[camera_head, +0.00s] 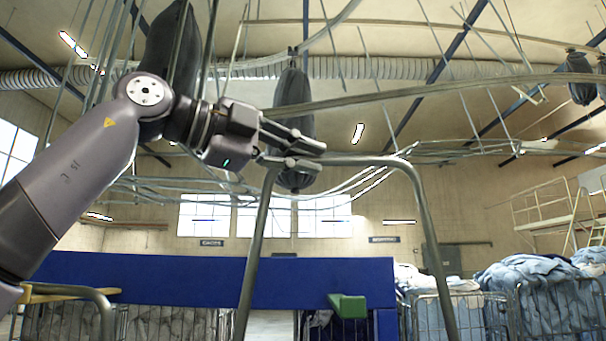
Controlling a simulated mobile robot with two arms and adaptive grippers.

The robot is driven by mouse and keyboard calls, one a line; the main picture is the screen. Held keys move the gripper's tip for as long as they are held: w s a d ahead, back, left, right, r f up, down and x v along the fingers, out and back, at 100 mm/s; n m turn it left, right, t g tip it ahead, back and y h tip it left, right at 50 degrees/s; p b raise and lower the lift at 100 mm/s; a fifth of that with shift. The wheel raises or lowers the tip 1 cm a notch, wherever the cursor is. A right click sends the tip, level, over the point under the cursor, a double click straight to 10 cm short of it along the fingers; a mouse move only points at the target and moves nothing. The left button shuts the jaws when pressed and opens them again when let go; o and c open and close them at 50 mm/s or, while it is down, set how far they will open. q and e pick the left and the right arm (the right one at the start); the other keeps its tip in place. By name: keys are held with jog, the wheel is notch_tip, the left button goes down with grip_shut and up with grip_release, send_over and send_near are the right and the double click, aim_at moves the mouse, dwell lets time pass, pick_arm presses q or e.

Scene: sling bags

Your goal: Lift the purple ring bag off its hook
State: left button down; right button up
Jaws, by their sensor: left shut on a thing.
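No purple ring shows on any bag, and I see no hook clearly. A dark grey bag (292,92) hangs from the overhead rails at centre, partly covered by my gripper. A larger dark bag (165,50) hangs at the upper left, behind my left arm. Small dark bags (582,80) hang at the far right. My left gripper (322,157) reaches in from the left, its fingers across the lower part of the centre bag and by the top of a bent metal tube frame (365,160). My right gripper is out of view.
Curved metal rails (440,92) cross above my gripper. A ladder platform (545,208) stands at the right.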

pick_arm(q)
notch_tip(320, 180, up, 5)
jog(key=p, duration=0.4)
jog(key=shift+f, duration=0.1)
dwell(0.4)
jog(key=s+b, duration=0.6)
jog(key=s, duration=0.7)
dwell(0.7)
jog(key=shift+s+f, duration=0.1)
jog(key=shift+s, duration=0.05)
